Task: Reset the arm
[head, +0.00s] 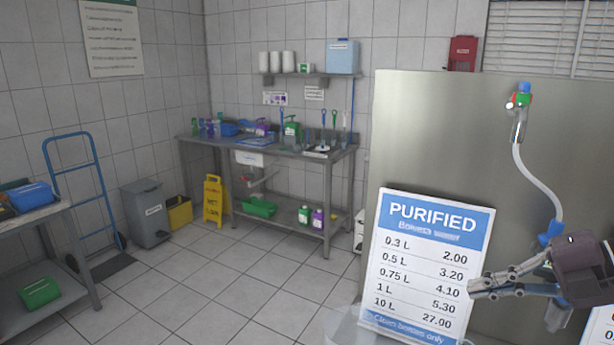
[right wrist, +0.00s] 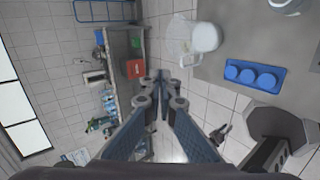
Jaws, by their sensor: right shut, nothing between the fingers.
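My right gripper (head: 476,289) comes in from the right edge of the head view. Its fingers are closed together and hold nothing. It hangs in the air in front of the grey steel panel, beside the lower right part of the "PURIFIED" price sign (head: 426,262). In the right wrist view its shut fingers (right wrist: 166,80) point over the room, with nothing between the tips. A small dark shape at the lower right of that view looks like my left gripper (right wrist: 219,134); it is too small to read. The head view does not show my left gripper.
A white hose (head: 533,178) runs from a tap (head: 521,102) down behind my right gripper. A blue block with round caps (right wrist: 255,76) and a clear container (right wrist: 190,40) show in the wrist view.

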